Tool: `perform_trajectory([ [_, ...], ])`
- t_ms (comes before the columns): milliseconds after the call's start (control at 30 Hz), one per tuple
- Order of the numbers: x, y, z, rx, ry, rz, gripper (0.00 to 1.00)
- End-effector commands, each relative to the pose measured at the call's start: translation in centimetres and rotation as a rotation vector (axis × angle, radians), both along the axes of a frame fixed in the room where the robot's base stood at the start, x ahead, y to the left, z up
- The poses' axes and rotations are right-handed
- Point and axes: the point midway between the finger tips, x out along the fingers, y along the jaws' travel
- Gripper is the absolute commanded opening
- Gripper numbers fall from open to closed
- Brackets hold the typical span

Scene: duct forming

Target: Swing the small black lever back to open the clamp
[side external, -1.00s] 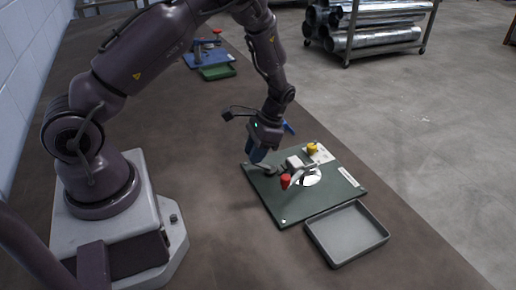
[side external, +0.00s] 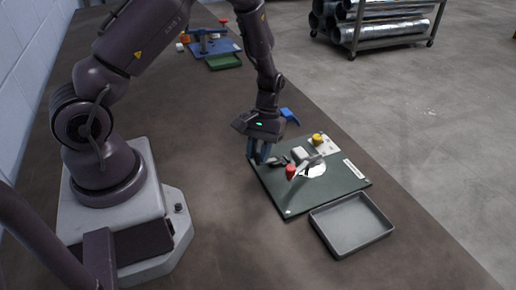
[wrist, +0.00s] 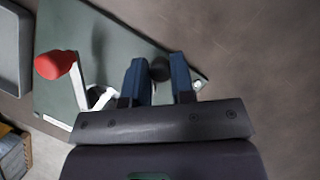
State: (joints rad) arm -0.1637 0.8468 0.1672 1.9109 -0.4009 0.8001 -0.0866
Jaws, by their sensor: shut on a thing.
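A green plate (side external: 322,197) lies on the bench and carries the clamp (side external: 300,153), with a light grey body. A red-tipped handle (side external: 290,172) stands at the clamp's front; the wrist view shows its red knob (wrist: 55,65) on a pale arm. My gripper (side external: 260,158) points down at the plate's left edge, beside the clamp. In the wrist view its two blue fingers (wrist: 160,80) are either side of the dark round end of the small black lever (wrist: 160,69), shut on it. The fingers hide most of the lever.
A grey tray (side external: 318,229) sits against the plate's front edge; it shows at the left of the wrist view. A yellow knob (side external: 317,139) stands at the plate's back corner. A blue object (side external: 289,115) lies behind. Another blue fixture and a green tray (side external: 224,62) are far back.

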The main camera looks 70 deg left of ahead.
Motion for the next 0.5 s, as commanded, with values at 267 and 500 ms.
perform_trajectory([
  [267,0.06,-0.32,0.08,0.000,-0.003,0.069,0.00],
  [500,0.07,-0.41,0.08,0.000,-0.003,0.079,0.00],
])
